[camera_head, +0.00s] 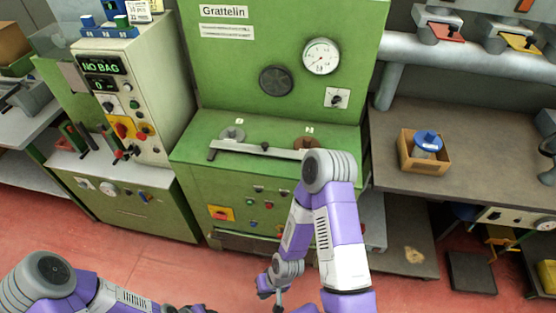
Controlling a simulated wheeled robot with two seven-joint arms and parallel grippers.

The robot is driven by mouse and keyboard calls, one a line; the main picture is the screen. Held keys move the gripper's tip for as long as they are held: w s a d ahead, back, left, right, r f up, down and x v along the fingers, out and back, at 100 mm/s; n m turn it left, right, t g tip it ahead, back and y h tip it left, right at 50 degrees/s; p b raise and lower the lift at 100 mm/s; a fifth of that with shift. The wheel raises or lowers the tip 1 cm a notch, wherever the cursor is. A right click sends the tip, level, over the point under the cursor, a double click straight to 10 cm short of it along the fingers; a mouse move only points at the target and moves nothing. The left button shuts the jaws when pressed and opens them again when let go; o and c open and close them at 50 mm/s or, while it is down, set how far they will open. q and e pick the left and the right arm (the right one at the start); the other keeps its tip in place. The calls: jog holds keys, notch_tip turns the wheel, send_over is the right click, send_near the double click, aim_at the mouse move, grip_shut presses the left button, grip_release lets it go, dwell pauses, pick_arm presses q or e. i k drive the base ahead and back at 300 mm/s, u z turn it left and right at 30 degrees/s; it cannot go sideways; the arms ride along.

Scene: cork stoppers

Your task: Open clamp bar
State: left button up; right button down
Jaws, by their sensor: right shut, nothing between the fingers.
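The clamp bar (250,149) is a long pale grey bar lying flat across the top of the green machine (190,150). A dark end shows at its left, and a small dark knob (265,145) stands near its middle. A round grey disc (232,134) and a brown disc (306,143) lie behind it. My right elbow covers the area by the bar's right end. My right gripper (278,300) is low in front of the machine, well away from the bar, shut and empty. My left arm shows at the lower left; its gripper is not visible.
A control box (135,95) reading "NO BAG" stands left of the machine. On the right, a brown bench (470,170) holds a cardboard box (404,160) with a blue-topped spool (428,141). Red floor (140,270) is open in front.

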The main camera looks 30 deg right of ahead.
aim_at(265, 148)
jog(key=z, duration=1)
jog(key=i, duration=0.35)
jog(key=u, duration=0.3)
jog(key=k, duration=0.45)
jog(key=u, duration=0.95)
jog(key=i, duration=0.55)
jog(key=z, duration=0.2)
